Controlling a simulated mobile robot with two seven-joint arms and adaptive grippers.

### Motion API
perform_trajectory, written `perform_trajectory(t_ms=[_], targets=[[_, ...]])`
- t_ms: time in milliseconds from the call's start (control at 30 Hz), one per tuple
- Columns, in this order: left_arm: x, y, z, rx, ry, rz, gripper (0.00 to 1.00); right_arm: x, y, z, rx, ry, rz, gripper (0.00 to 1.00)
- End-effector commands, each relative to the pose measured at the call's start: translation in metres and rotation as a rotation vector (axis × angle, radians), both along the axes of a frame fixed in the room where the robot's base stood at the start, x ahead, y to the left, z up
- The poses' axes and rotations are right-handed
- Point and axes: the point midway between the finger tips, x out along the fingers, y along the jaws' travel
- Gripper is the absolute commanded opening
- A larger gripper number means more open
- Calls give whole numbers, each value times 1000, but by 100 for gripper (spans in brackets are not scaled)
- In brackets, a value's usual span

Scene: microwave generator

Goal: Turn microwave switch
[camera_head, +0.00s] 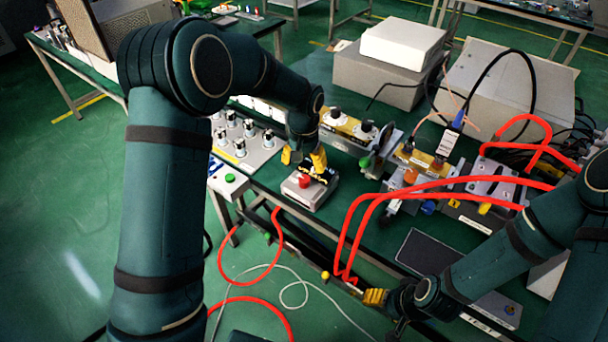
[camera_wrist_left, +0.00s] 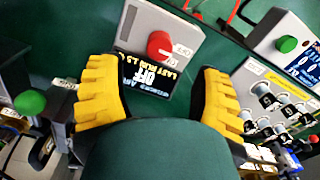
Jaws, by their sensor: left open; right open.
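The microwave switch is a red knob (camera_head: 304,181) on a small grey box (camera_head: 309,193) on the green table. My right gripper (camera_head: 375,297) is open and empty near the table's front edge.
A panel with several metal knobs (camera_head: 240,137) stands left of the grey box, with a green button box (camera_head: 229,179) in front. Red hoses (camera_head: 400,193) loop over the table to the right. A dark flat panel (camera_head: 432,252) lies near the right arm.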

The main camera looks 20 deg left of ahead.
Motion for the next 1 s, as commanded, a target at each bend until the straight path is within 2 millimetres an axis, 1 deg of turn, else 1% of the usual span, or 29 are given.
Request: perform_trajectory(t_ms=[33, 100, 200, 300, 467, 1000], targets=[[1, 0, 11, -1, -4, 0, 65, 0, 0, 0, 0, 0, 0, 63], [0, 0, 23, -1, -2, 0, 65, 0, 0, 0, 0, 0, 0, 63], [0, 0, 35, -1, 0, 1, 65, 0, 0, 0, 0, 0, 0, 63], [0, 0, 43, -1, 1, 1, 65, 0, 0, 0, 0, 0, 0, 63], [0, 0, 48, -1, 2, 1, 65, 0, 0, 0, 0, 0, 0, 63], [-1, 0, 47, 0, 2, 1, 65, 0, 0, 0, 0, 0, 0, 63]])
